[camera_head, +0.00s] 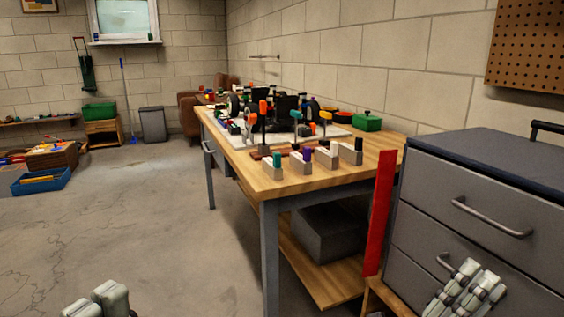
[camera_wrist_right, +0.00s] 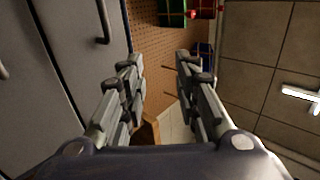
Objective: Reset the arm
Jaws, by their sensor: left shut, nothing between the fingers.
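My left gripper (camera_head: 97,301) shows only in part at the bottom left of the head view, low over the concrete floor. Its pale finger pads sit close together with nothing seen between them. My right gripper (camera_head: 482,278) is at the bottom right of the head view, in front of the grey drawer cabinet. In the right wrist view my right gripper (camera_wrist_right: 158,62) has its two fingers well apart and the space between them is empty. Neither gripper touches anything that I can make out. Most of both arms is out of view.
A wooden workbench (camera_head: 237,155) bears a dark racecar (camera_head: 289,106), small tools in blocks and a green box (camera_head: 367,122). The grey drawer cabinet (camera_head: 470,185) stands close on the right, with a red upright panel (camera_head: 380,213) beside it.

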